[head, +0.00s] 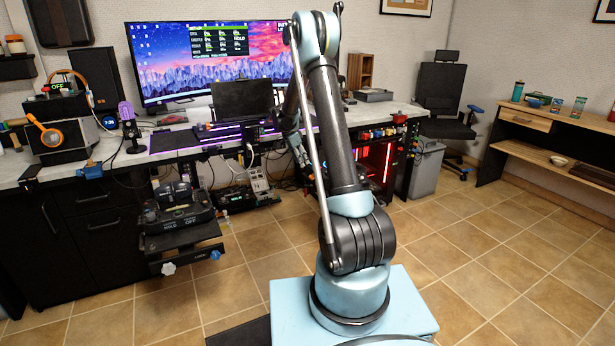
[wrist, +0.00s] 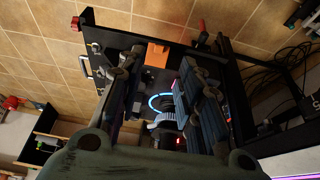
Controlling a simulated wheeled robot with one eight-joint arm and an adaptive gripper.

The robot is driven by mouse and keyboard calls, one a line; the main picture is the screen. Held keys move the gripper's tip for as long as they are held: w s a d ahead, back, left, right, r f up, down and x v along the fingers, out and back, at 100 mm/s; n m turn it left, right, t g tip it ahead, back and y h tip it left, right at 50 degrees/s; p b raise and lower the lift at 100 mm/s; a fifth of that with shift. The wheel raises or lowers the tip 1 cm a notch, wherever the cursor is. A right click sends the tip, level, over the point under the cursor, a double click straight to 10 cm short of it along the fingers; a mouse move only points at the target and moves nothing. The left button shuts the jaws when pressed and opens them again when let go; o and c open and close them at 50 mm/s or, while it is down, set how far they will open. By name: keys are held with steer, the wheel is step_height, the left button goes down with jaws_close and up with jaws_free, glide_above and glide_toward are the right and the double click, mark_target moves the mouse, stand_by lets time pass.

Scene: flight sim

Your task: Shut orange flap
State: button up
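A small orange block-like piece, likely the orange flap (wrist: 157,54), shows in the wrist view on a black panel (wrist: 112,42), near the panel's upper part. Whether it stands open or lies flat is hard to tell. I cannot make it out in the head view, where my arm covers part of the desk front. My gripper (wrist: 163,88) is open in the wrist view, its dark fingers apart to the left and right, with the orange piece beyond and between them. In the head view my gripper (head: 299,152) is partly hidden beside my arm, near the desk's front edge.
A glowing blue ring (wrist: 161,102) shows between the fingers. A red-lit computer case (head: 383,160) stands under the desk (head: 30,172). A control unit on a stand (head: 180,215) is at left, a grey bin (head: 427,168) at right. Tiled floor (head: 480,260) is clear at right.

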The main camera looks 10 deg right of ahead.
mark_target(313, 176)
steer(key=x, duration=0.9)
steer(key=shift+f, duration=0.25)
steer(key=shift+d, duration=0.15)
steer(key=shift+c, duration=0.3)
jaws_close()
